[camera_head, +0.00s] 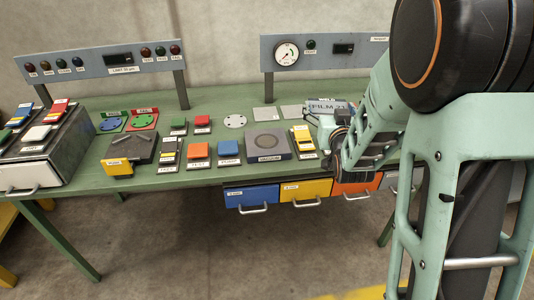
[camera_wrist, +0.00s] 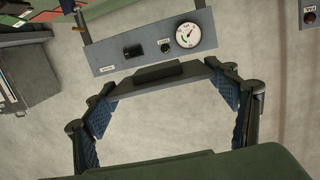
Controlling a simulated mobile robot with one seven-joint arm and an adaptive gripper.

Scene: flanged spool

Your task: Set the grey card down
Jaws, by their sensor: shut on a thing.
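My gripper (camera_wrist: 168,108) shows in the wrist view with its blue-padded fingers wide apart. In the head view my gripper (camera_head: 342,150) is over the right part of the green table, largely hidden by my own arm. The card cannot be made out clearly there, nor its height above the table.
On the green table (camera_head: 230,182) stand a dark grey block (camera_head: 267,143), red and blue labelled blocks, and a yellow piece (camera_head: 302,135). Small grey plates (camera_head: 264,113) lie behind. A gauge panel (camera_head: 325,50) stands at the back. A thing marked FILM (camera_head: 326,106) is beside my arm.

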